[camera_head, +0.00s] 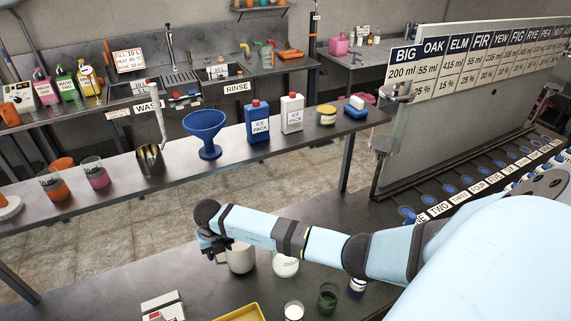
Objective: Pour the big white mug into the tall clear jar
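A big whitish mug (241,259) stands on the near dark counter, partly hidden under my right forearm. My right gripper (211,252) is at the mug's left side, pointing down, close to what looks like its handle. The dark fingers are small and partly covered, so I cannot tell whether they are shut on it. A round white vessel (285,266) stands just right of the mug, its top hidden by my arm. I cannot make out a tall clear jar for certain. My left gripper is not in view.
A small white-filled glass (293,311), a green glass (328,297) and a yellow tray (240,313) are at the front. A middle shelf holds a blue funnel (206,133), ice packs (257,121) and a metal cup (150,160). The counter left of the mug is clear.

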